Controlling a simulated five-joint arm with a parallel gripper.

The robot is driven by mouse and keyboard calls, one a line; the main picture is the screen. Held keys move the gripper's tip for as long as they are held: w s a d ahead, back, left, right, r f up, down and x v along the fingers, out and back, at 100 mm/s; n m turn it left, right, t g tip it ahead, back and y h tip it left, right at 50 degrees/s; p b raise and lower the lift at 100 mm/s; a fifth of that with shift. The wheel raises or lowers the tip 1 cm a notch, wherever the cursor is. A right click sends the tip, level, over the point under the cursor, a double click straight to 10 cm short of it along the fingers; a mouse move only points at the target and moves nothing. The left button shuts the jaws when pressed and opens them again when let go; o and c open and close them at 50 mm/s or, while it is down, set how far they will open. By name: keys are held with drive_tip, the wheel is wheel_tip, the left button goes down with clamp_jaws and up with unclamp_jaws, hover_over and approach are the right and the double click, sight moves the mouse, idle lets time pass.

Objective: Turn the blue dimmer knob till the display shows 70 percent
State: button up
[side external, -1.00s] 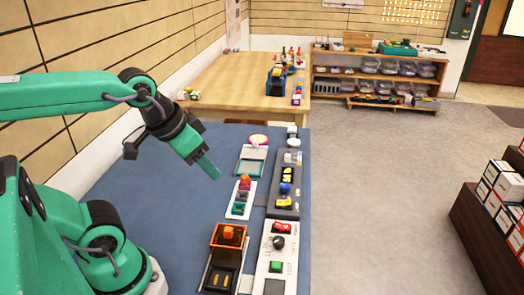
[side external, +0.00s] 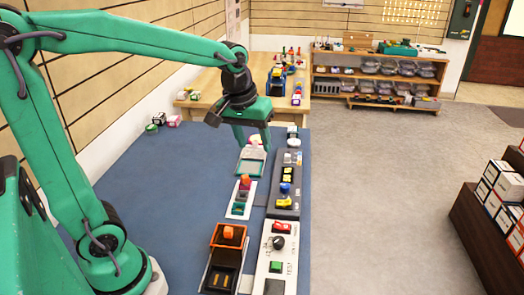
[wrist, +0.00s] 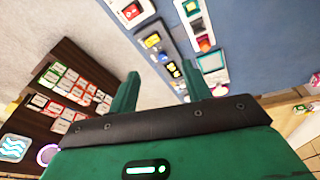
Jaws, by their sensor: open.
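The blue dimmer knob (side external: 285,188) sits on a dark grey panel (side external: 291,206) on the blue table. Just behind the knob is a small block with yellow marks (side external: 287,174), perhaps the display; its reading is too small to tell. A yellow part (side external: 282,202) lies just in front of the knob. My gripper (side external: 253,144) points down, behind and left of the knob in the side view, clear of it. In the wrist view its two fingers (wrist: 163,88) are apart with nothing between them, and the dark panel (wrist: 151,28) shows beyond them.
A white panel (side external: 261,265) with a red switch (side external: 281,227), black knob (side external: 278,242) and green button (side external: 275,267) lies nearer. An orange-framed box (side external: 228,237) and small white panel (side external: 231,211) stand left of these. The table's left part (side external: 150,190) is clear.

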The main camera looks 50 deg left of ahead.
drive_tip(key=w+a+f+n+g, duration=0.1)
drive_tip(key=w+f+n+g, duration=0.15)
drive_tip(key=w+f, duration=0.4)
drive_tip(key=n, duration=0.3)
hover_over(285, 185)
drive_tip(key=shift+g, duration=0.25)
wheel_tip(285, 185, down, 6)
drive_tip(key=shift+f, duration=0.1)
drive_tip(key=shift+w+f+n, duration=0.1)
drive_tip(key=shift+n, duration=0.15)
drive_tip(key=shift+f, duration=0.15)
drive_tip(key=shift+f, duration=3.75)
drive_tip(key=c, duration=1)
